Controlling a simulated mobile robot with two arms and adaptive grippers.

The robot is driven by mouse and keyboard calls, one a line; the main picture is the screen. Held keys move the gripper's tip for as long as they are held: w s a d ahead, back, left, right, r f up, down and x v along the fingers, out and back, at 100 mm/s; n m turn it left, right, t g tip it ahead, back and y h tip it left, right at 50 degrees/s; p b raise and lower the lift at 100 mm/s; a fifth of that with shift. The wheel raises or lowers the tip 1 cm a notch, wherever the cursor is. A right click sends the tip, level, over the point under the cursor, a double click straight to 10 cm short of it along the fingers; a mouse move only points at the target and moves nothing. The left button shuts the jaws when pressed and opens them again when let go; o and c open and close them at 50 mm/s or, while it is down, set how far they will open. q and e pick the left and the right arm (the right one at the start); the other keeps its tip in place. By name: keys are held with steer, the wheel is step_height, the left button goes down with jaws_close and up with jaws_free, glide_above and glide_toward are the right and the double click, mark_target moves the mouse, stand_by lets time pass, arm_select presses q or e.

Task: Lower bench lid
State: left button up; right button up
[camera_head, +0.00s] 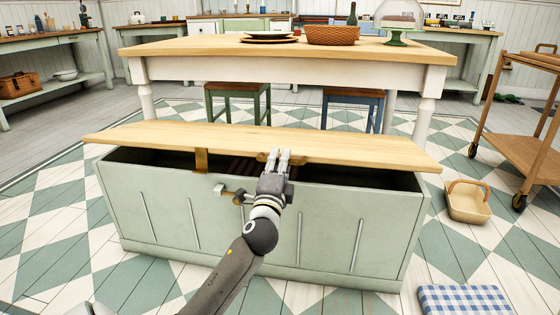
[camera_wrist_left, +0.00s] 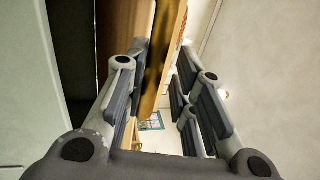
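The pale green bench (camera_head: 330,225) stands in the middle of the head view. Its wooden lid (camera_head: 330,143) is partly raised, with a dark gap between lid and box along the front and at both ends. A brass piece (camera_head: 267,157) sits at the lid's front edge. My left gripper (camera_head: 280,157) is at this edge, over the brass piece. In the left wrist view the fingers (camera_wrist_left: 155,95) are apart, with the lid edge and brass (camera_wrist_left: 160,60) between or just beyond them; contact is unclear. My right gripper is not in view.
A brass hasp (camera_head: 201,160) hangs from the lid, and a latch (camera_head: 238,196) is on the bench front. A table (camera_head: 290,72) stands close behind, with two stools under it. A basket (camera_head: 468,202), a trolley (camera_head: 530,140) and a checked cushion (camera_head: 463,299) are at right.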

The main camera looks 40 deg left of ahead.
arm_select(q)
steer(key=shift+r, duration=0.3)
